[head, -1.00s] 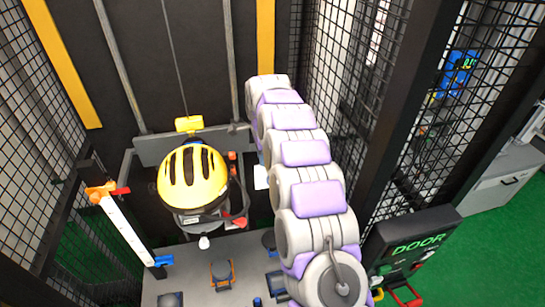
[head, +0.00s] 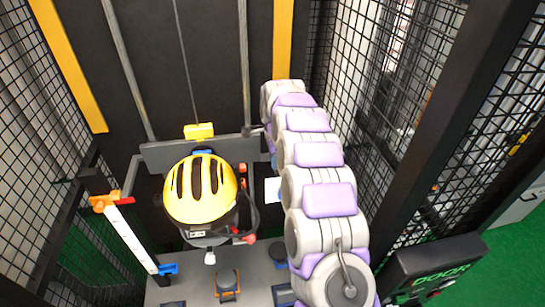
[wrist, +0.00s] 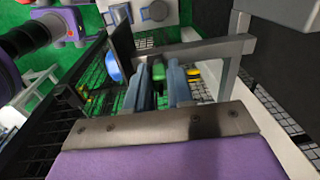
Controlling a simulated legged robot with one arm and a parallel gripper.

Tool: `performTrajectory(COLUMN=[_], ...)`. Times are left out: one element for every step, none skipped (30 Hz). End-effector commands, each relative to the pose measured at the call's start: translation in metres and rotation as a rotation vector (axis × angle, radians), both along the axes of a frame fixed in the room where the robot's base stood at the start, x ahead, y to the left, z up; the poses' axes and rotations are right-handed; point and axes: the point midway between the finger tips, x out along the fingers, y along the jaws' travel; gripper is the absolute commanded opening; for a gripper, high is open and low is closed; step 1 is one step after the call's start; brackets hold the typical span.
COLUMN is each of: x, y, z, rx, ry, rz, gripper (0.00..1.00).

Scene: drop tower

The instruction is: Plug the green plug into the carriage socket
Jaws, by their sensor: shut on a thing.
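In the wrist view my gripper (wrist: 161,84) shows as two blue-grey fingers with the green plug (wrist: 158,68) between them. The fingers are shut on the plug, and only part of it shows. In the head view the gripper and the plug are hidden behind my arm. The carriage, in the head view, carries a headform in a yellow helmet (head: 201,190) with dark slots. A dark cable with a red end (head: 247,238) lies at the helmet's right. I cannot make out the carriage socket in either view.
Two grey rails and yellow strips stand behind the carriage. A white scale (head: 131,238) with orange and blue ends is at the left. Black mesh walls enclose both sides. A DOOR panel (head: 438,268) stands at the lower right. A grey bar (wrist: 205,48) shows beyond the fingers in the wrist view.

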Motion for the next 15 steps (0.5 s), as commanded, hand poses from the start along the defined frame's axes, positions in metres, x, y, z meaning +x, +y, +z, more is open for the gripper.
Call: performTrajectory(x=[0.0, 0.0, 0.0, 0.0, 0.0, 0.0, 0.0, 0.0, 0.0, 0.0, 0.0, 0.0, 0.0, 0.0, 0.0], y=[-0.005, -0.007, -0.008, -0.009, -0.009, -0.008, -0.007, -0.005, -0.002, 0.0, 0.002, 0.004, 0.005, 0.007, 0.009], z=[0.001, 0.002, 0.002, 0.002, 0.002, 0.002, 0.002, 0.001, 0.001, 0.0, 0.0, -0.001, -0.001, -0.001, -0.002], rx=[0.004, 0.005, 0.006, 0.007, 0.007, 0.006, 0.005, 0.004, 0.001, -0.001, -0.003, -0.004, -0.005, -0.006, -0.008], ry=[-0.001, -0.002, -0.002, -0.003, -0.003, -0.002, -0.002, -0.001, -0.001, 0.0, -0.001, 0.0, 0.0, 0.001, 0.0], rz=[-0.003, -0.003, -0.003, -0.003, -0.003, -0.003, -0.003, -0.003, -0.003, -0.003, -0.003, -0.003, -0.003, -0.003, -0.003], gripper=[0.01, 0.01, 0.01, 0.01, 0.01, 0.01, 0.01, 0.01, 0.01, 0.01, 0.01, 0.01, 0.01, 0.01, 0.01])
